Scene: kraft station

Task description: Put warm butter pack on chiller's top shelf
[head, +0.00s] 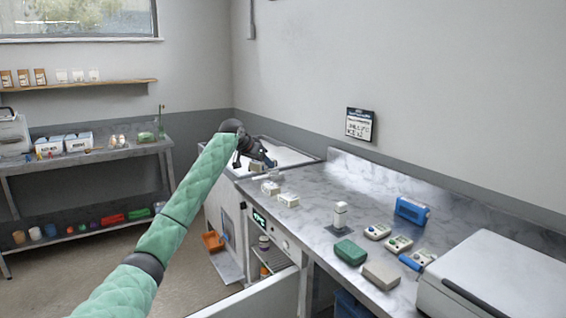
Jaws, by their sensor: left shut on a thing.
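My left gripper (262,162) is at the far end of the counter, at the end of my green-sleeved arm. It is shut on a small, pale tan pack (257,168), which looks like a butter pack; the fingers partly hide it. Two similar whitish packs, one nearer (288,200) and one farther (270,187), lie on the marble counter just this side of the gripper. The chiller (283,241) is under the counter, with a lit display. Its front is open and a few items show on a shelf inside (272,259). My right gripper is out of view.
A white panel (255,299), probably the chiller's open door, juts into the aisle. The marble counter (330,182) holds a white block, a green box, a beige box, a blue device and small meters. A large grey-lidded box (500,275) fills its near right end.

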